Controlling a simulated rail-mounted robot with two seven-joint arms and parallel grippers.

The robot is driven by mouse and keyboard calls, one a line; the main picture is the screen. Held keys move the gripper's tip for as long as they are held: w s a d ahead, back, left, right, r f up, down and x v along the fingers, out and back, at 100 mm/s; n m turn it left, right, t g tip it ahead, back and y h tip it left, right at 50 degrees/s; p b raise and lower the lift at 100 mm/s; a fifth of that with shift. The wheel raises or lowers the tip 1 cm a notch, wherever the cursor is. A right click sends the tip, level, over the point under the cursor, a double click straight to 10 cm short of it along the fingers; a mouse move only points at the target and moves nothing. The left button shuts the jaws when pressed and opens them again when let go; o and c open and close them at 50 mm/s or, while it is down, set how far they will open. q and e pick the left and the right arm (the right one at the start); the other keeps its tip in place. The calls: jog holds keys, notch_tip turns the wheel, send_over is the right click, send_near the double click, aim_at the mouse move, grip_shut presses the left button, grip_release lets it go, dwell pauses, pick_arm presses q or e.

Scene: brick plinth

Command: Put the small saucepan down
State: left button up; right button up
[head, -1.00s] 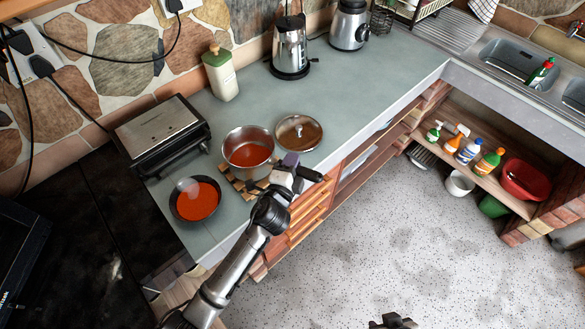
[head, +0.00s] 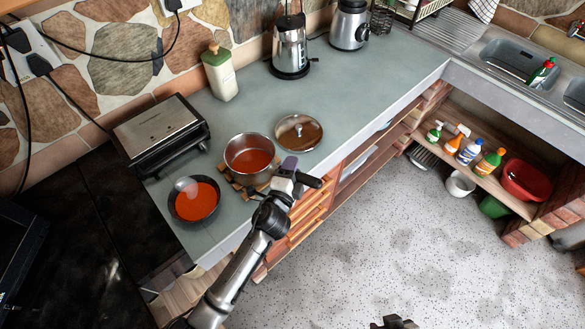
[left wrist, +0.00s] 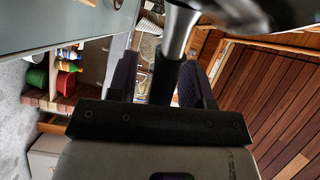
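The small saucepan (head: 250,157) is steel, holds red sauce and sits upright on a wooden trivet (head: 234,187) near the counter's front edge. Its dark handle (head: 311,181) points right, out past the counter edge. My left gripper (head: 290,171) is at the handle. In the left wrist view the handle (left wrist: 168,75) runs between the two fingers of my left gripper (left wrist: 158,82), with a gap showing beside the left finger, so it looks open around the handle. My right gripper (head: 393,322) shows only as a dark piece at the bottom edge; its fingers cannot be made out.
A dark pan of red sauce (head: 196,200) stands close on the left, a glass lid (head: 298,132) close behind right. A steel grill (head: 161,131), a bottle (head: 220,74) and a kettle (head: 290,48) stand further back. The counter (head: 370,85) is clear to the right.

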pick_arm(q)
jog(key=shift+r, duration=0.1)
jog(key=shift+s+r+p, duration=0.1)
jog(key=shift+s+p, duration=0.05)
jog(key=shift+p, duration=0.15)
jog(key=p+v, duration=0.4)
jog(key=v, duration=0.7)
jog(key=shift+s, duration=0.35)
jog(key=shift+a, duration=0.15)
